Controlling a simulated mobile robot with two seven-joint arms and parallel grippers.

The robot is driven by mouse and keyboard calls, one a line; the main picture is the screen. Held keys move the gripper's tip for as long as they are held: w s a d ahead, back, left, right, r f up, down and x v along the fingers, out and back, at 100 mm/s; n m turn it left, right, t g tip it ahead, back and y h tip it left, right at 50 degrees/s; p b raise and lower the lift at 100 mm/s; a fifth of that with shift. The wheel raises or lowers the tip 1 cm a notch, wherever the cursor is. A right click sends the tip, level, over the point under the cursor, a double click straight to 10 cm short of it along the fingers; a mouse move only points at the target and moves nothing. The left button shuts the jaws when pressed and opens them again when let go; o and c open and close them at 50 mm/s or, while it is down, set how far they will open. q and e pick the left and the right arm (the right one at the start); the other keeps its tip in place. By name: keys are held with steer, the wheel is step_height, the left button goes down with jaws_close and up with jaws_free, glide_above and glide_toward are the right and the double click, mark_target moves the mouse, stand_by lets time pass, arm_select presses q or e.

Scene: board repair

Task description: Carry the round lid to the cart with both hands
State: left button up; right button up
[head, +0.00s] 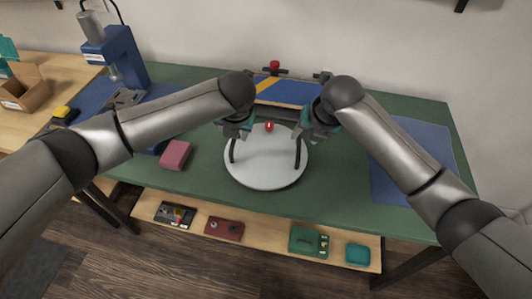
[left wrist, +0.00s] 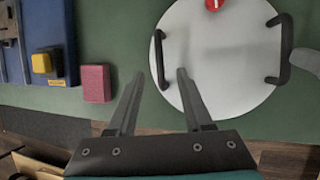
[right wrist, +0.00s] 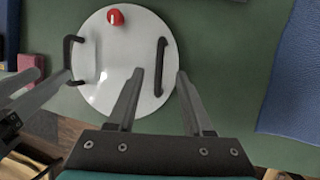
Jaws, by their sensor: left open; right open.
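The round lid (head: 265,172) is a white disc with two black handles and a red knob (head: 269,127) near its far edge. It lies on the green bench top (head: 335,175). My left gripper (head: 233,135) is over the lid's left side; in the left wrist view (left wrist: 154,80) its open fingers point toward the left handle (left wrist: 160,59). My right gripper (head: 303,138) is over the right side; in the right wrist view (right wrist: 159,75) its open fingers point toward the right handle (right wrist: 160,66). Both look empty. I cannot tell how high they are above the handles. No cart is recognisable.
A pink block (head: 175,155) lies left of the lid. A blue press (head: 115,55) stands at the back left, a blue mat (head: 405,150) lies right. A blue-and-yellow item (head: 285,92) is behind the lid. A lower shelf (head: 265,228) holds several small items.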

mark_target(234, 141)
arm_select(q)
steer(key=shift+x, duration=3.5)
arm_select(e)
steer(key=shift+x, duration=3.5)
arm_select(q)
jaws_close()
arm_select(e)
jaws_close()
arm_select(q)
steer(key=shift+w+r, duration=0.1)
steer(key=shift+r, duration=0.05)
arm_select(e)
steer(key=shift+w+r, duration=0.1)
